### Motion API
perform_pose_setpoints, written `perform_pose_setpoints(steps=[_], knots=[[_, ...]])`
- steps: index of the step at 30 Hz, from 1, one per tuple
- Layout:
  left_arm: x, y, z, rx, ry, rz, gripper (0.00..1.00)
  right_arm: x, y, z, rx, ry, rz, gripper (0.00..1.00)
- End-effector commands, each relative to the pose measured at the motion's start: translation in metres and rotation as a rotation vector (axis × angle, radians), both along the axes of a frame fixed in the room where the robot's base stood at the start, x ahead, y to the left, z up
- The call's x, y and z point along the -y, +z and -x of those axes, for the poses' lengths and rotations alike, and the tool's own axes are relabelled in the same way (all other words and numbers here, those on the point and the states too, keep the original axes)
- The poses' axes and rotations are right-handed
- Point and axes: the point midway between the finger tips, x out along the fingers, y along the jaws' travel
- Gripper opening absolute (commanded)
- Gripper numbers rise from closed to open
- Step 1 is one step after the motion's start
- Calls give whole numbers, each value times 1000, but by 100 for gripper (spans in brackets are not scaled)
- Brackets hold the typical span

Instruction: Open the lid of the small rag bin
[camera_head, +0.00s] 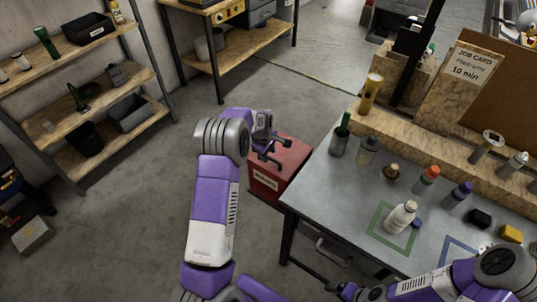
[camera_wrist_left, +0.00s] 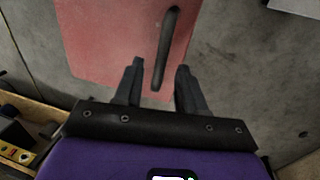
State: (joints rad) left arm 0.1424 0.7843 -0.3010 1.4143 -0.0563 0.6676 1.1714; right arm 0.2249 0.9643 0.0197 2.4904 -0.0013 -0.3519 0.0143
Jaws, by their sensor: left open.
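The small rag bin (camera_head: 268,184) is a red box with a white label on its front, on the floor left of the workbench. Its red lid looks shut; in the left wrist view the lid (camera_wrist_left: 100,40) fills the upper middle and carries a dark bar handle (camera_wrist_left: 168,40). My left gripper (camera_head: 270,158) is over the lid and hides part of it. In the wrist view its fingers (camera_wrist_left: 158,68) are open, with the near end of the handle between them; I cannot tell whether they touch it. My right gripper (camera_head: 343,290) is low at the bench's front edge, its jaws unclear.
The workbench (camera_head: 330,190) stands close on the bin's right, with bottles, a white bottle (camera_head: 400,217) and coloured squares on top. A shelf rack (camera_head: 100,90) stands at left and another bench (camera_head: 240,50) at the back. The floor left of the bin is clear.

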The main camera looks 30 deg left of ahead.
Motion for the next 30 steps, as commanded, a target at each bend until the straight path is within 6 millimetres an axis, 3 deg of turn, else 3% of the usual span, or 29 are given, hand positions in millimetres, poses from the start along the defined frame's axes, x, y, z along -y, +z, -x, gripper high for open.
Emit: perform_pose_setpoints(steps=[5, 13, 21, 30], knots=[[0, -13, -3, 1, -1, 0, 40, 0, -1, 0, 0, 0, 0, 92], [1, -14, -3, 1, -1, 0, 40, 0, -1, 0, 0, 0, 0, 92], [1, -14, -3, 1, -1, 0, 0, 0, -1, 0, 0, 0, 0, 92], [1, -14, -3, 1, -1, 0, 0, 0, -1, 0, 0, 0, 0, 92]])
